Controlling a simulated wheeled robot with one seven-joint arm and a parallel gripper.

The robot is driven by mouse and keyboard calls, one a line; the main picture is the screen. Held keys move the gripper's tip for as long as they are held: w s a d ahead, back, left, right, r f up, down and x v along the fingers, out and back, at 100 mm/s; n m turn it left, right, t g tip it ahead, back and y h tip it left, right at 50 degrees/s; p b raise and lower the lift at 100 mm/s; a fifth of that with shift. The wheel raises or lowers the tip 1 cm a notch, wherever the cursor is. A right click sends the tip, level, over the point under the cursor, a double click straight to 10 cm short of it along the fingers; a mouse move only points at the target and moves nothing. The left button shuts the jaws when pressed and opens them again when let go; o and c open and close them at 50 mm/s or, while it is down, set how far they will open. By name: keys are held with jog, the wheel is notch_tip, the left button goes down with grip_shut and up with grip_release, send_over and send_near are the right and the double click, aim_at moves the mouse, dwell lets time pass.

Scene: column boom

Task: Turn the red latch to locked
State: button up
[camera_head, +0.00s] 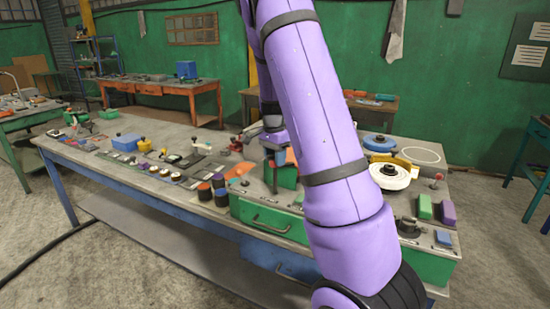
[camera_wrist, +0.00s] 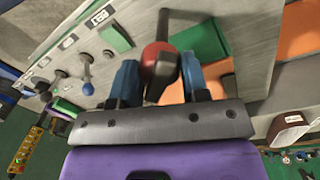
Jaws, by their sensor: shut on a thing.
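The red latch (camera_wrist: 151,65) is in the wrist view, a round red body with a dark bar across it. It sits between the two blue fingers of my gripper (camera_wrist: 158,80), which is shut on it. The latch stands in front of a grey panel (camera_wrist: 210,25). How far the latch is turned I cannot tell. In the head view my gripper (camera_head: 272,150) is low over the workbench (camera_head: 165,170), and I cannot make out the latch there.
A green block (camera_wrist: 116,37) and several small knobs and levers lie left of the latch in the wrist view. Small items crowd the bench's left half.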

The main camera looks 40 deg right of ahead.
jog(key=shift+n, duration=0.3)
jog(key=n, duration=0.4)
jog(key=shift+o, duration=0.2)
jog(key=n, duration=0.5)
jog(key=shift+n, duration=0.3)
jog(key=shift+o, duration=0.4)
jog(key=shift+a+n, duration=0.1)
jog(key=shift+n, duration=0.2)
jog(key=o, duration=0.8)
jog(key=shift+w, duration=0.1)
jog(key=shift+r, duration=0.15)
jog(key=r, duration=1)
jog(key=shift+w+a+r, duration=0.15)
jog(key=shift+a+r, duration=0.1)
jog(key=shift+r, duration=0.05)
